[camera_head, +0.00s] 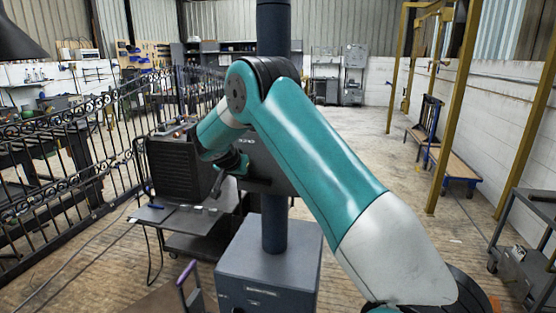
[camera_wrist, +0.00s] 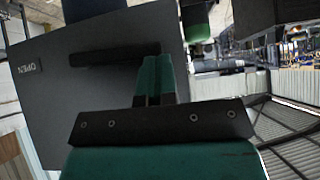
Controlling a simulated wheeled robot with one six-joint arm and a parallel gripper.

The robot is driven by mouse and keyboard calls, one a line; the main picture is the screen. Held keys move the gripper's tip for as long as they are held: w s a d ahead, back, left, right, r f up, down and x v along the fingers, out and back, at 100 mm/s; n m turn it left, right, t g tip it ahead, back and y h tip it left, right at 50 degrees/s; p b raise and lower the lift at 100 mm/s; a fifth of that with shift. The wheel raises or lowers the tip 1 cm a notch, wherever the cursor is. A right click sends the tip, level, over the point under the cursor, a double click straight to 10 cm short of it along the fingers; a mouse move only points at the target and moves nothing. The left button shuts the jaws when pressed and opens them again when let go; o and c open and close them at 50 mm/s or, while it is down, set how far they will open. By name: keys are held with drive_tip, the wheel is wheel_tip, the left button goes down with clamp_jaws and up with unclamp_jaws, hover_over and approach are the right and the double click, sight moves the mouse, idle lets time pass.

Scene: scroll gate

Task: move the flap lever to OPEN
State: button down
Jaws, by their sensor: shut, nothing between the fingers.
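A grey panel (camera_wrist: 60,90) fills the left and middle of the wrist view, with the label OPEN (camera_wrist: 28,67) upside down near its left edge. A long dark bar (camera_wrist: 115,52) lies across the panel; I cannot tell whether it is the flap lever or a slot. My gripper (camera_wrist: 153,62) is shut and empty, its fingertips over the bar's right end. I cannot tell whether they touch. In the head view the panel (camera_head: 264,172) is on the dark column behind my arm, and my gripper (camera_head: 236,163) is in front of its left part. My arm hides much of the panel.
A dark ribbed box (camera_head: 172,168) stands on a cart (camera_head: 180,218) just left of the panel. A black iron fence (camera_head: 70,150) runs along the left. A wooden bench (camera_head: 455,162) and a grey cart (camera_head: 525,245) are on the right. The floor (camera_head: 385,170) between is clear.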

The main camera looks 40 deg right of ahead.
drive_tip(key=d+r+b+v, duration=0.2)
drive_tip(key=v, duration=1.1)
drive_tip(key=shift+w, duration=0.25)
drive_tip(key=s+a+f+n+y, duration=0.1)
drive_tip(key=s+a+n+y, duration=0.75)
drive_tip(key=s+a, duration=0.8)
drive_tip(key=s+a+n+g+y, duration=0.1)
drive_tip(key=s+a+n, duration=0.2)
drive_tip(key=s, duration=0.4)
drive_tip(key=s+a+f+n+g+y, duration=0.1)
drive_tip(key=s+a+n+g, duration=0.1)
drive_tip(key=s+a+n, duration=0.2)
drive_tip(key=s+a+f+n+g+y, duration=0.1)
drive_tip(key=s+a+n+g, duration=0.1)
drive_tip(key=s, duration=0.8)
drive_tip(key=shift+s+a+f+n, duration=0.15)
drive_tip(key=shift+s+a+n, duration=0.1)
drive_tip(key=shift+a+n, duration=0.6)
